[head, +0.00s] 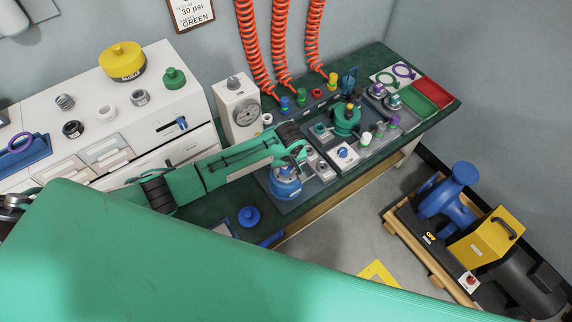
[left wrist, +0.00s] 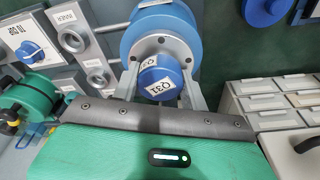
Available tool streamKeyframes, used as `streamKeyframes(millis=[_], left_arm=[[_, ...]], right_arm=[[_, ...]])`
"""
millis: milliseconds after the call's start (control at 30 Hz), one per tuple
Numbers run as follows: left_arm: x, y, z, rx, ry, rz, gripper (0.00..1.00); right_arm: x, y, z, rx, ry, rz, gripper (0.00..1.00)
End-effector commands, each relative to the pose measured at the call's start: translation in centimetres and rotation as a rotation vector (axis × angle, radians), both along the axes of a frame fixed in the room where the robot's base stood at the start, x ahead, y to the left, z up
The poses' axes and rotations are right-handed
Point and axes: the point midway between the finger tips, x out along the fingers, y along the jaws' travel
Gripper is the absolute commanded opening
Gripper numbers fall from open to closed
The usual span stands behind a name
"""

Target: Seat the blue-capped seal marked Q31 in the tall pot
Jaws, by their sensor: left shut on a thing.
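The blue-capped seal marked Q31 (left wrist: 160,80) shows in the left wrist view between the fingers of my left gripper (left wrist: 161,88), which is shut on it. Behind it is a blue pot (left wrist: 150,28) with a grey metal top. The seal lines up with the pot's top in this view; whether it touches or sits in it I cannot tell. In the head view the same blue pot (head: 285,188) stands on a grey plate at the bench's front, with my left gripper (head: 292,160) just above it. The seal is not clear there. My right gripper is not in view.
A switch box with a blue knob (head: 343,153) and a green pot (head: 347,119) stand right of the blue pot. A dial gauge (head: 241,108) stands behind. A blue lid (head: 248,216) lies at the left. Red coiled hoses (head: 283,50) hang behind the bench.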

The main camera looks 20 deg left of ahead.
Motion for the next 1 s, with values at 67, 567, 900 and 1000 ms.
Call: streamKeyframes(millis=[67,567,900,1000], left_arm=[[0.0,0.0,-0.1,0.000,-0.001,0.000,0.07],[-0.1,0.0,-0.2,0.000,0.001,0.000,0.70],[-0.5,-0.5,4.4,-0.003,-0.003,-0.001,0.70],[-0.8,-0.7,6.8,-0.002,-0.004,-0.001,0.70]], right_arm=[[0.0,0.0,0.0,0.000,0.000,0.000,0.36],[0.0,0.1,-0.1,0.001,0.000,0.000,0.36],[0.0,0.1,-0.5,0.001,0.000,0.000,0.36],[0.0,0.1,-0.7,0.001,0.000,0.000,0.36]])
